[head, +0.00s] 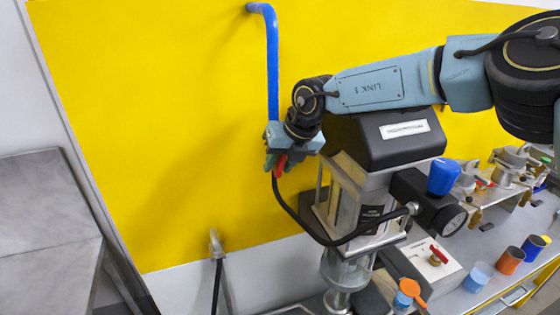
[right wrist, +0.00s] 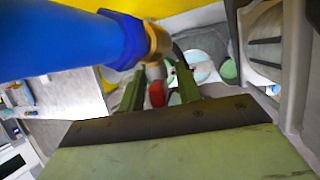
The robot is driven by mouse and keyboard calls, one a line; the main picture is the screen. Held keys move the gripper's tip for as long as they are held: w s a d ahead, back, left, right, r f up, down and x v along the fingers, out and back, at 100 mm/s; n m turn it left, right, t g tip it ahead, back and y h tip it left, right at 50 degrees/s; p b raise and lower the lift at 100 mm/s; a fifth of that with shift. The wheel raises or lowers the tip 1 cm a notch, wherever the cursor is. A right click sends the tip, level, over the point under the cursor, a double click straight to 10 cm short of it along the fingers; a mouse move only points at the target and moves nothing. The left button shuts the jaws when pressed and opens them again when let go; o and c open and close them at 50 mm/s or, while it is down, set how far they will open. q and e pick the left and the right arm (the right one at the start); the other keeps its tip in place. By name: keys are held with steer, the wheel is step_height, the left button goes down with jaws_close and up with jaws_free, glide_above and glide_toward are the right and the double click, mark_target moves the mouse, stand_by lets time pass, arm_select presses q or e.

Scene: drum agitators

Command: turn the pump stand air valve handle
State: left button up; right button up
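The red air valve handle (head: 279,166) hangs at the lower end of the blue air pipe (head: 272,65), just above a black hose. My right gripper (head: 272,158) is at the handle, pointing down beside the pump stand (head: 358,200). In the right wrist view the two green fingers (right wrist: 160,90) stand apart. The red handle (right wrist: 157,94) shows between them, with a gap at its sides; I cannot tell whether either finger touches it. The brass valve fitting (right wrist: 158,45) at the pipe's end is close by. My left gripper is not in view.
A yellow wall panel (head: 150,110) is close behind the pipe. The pump stand with its pressure gauge (head: 450,219) is to the right. A white box with another red handle (head: 438,255) and several cups, one orange (head: 510,260), stand on the bench.

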steer(key=shift+c, duration=0.2)
jaws_close()
steer(key=shift+f+y+b, duration=0.2)
steer(key=shift+y+b, duration=0.6)
steer(key=shift+b, duration=0.05)
steer(key=shift+r+m+g+y+b, duration=0.15)
steer(key=shift+m+g+y+b, duration=0.2)
steer(key=shift+y, duration=0.25)
steer(key=shift+o, duration=0.2)
jaws_free()
steer(key=shift+r, duration=0.1)
